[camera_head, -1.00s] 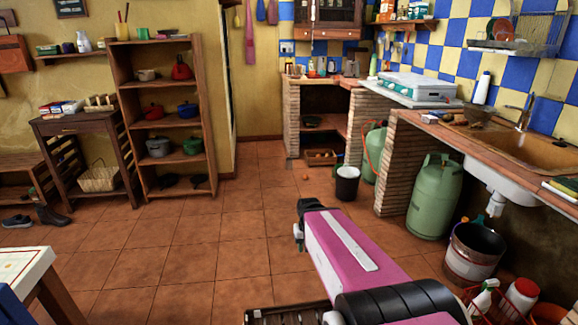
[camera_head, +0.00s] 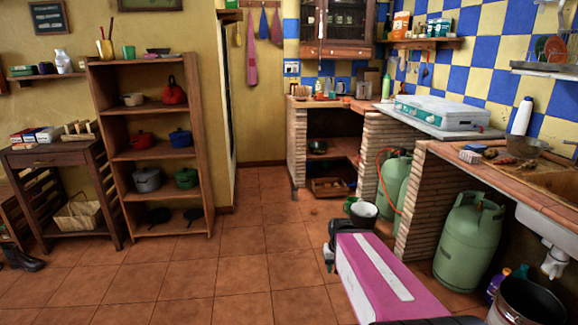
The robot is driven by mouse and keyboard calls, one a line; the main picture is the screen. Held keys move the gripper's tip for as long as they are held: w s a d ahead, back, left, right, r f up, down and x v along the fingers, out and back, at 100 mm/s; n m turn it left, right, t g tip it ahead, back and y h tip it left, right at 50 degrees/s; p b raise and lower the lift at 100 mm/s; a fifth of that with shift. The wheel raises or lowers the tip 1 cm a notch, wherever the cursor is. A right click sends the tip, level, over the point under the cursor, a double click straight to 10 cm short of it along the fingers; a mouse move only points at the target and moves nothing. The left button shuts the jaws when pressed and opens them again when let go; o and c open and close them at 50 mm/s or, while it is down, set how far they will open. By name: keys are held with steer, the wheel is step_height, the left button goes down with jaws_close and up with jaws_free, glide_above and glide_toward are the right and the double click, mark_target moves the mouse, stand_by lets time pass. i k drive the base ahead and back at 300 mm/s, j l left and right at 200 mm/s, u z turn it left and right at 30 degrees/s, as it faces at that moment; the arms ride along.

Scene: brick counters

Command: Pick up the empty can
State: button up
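I cannot make out an empty can for certain in this view. Several small items stand on the far counter (camera_head: 330,104), too small to tell apart. My pink arm link (camera_head: 385,275) reaches forward from the bottom right, with a dark joint at its far end. I see no gripper fingers; my gripper is not in view.
A shelf with pots (camera_head: 165,225) stands left.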

mark_target(295, 195)
steer(key=i, duration=1.8)
steer(key=i+l+u, duration=0.2)
steer(key=i, duration=0.25)
steer(key=i+u, duration=0.2)
steer(key=i, duration=0.25)
steer(key=i+l+u, duration=0.2)
steer(key=i, duration=0.2)
steer(key=i+l+u, duration=0.15)
steer(key=i+l, duration=0.15)
steer(key=i, duration=0.1)
